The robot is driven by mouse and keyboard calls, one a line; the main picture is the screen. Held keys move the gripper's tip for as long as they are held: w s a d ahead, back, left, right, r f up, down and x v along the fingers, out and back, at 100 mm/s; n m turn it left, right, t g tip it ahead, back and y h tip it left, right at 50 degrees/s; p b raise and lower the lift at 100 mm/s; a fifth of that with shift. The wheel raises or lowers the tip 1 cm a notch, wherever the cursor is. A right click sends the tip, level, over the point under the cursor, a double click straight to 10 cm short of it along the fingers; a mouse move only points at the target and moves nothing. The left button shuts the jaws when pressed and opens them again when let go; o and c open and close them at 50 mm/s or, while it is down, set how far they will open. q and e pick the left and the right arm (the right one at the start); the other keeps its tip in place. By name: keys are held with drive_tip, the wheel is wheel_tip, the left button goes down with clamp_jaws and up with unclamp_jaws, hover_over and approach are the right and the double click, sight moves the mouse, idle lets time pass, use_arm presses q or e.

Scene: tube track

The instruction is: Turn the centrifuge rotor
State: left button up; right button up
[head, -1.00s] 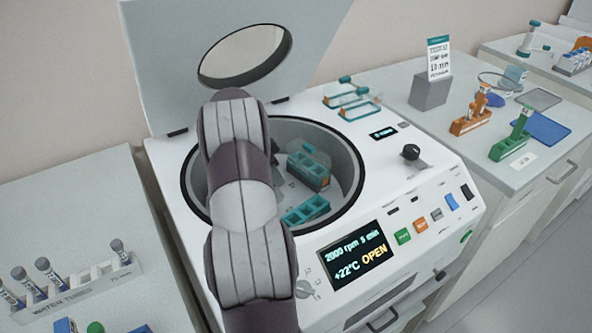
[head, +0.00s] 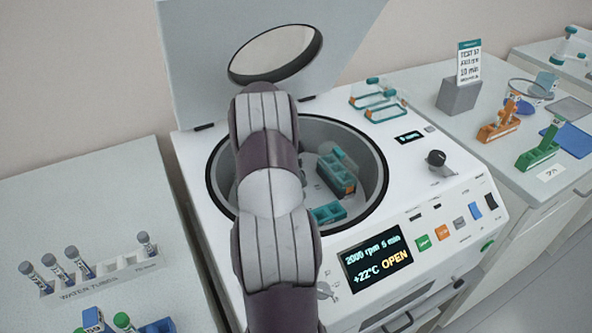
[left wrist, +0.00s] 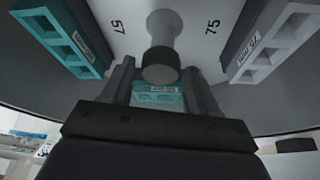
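The centrifuge (head: 408,190) stands with its lid (head: 255,65) up and its display reading "OPEN". Its bowl holds the rotor, with teal buckets (head: 336,172) visible right of my arm. In the left wrist view the rotor shows a grey central hub (left wrist: 161,62), a teal bucket (left wrist: 62,40) at left, a pale grey bucket (left wrist: 272,42) at right and another teal bucket (left wrist: 158,96) between the fingers. My left gripper (left wrist: 160,68) is inside the bowl with its fingers apart. I cannot tell whether they touch that bucket. My forearm hides the gripper in the head view.
A white rack of water tubes (head: 110,271) stands on the left bench. Teal-framed items (head: 378,101) lie on the centrifuge top. The bowl rim surrounds my arm.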

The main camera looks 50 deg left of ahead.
use_arm(q)
drive_tip(key=shift+o, duration=0.3)
drive_tip(key=p+v, duration=1.1)
drive_tip(key=v, duration=0.1)
drive_tip(key=shift+r, duration=0.3)
drive_tip(key=shift+s, duration=0.1)
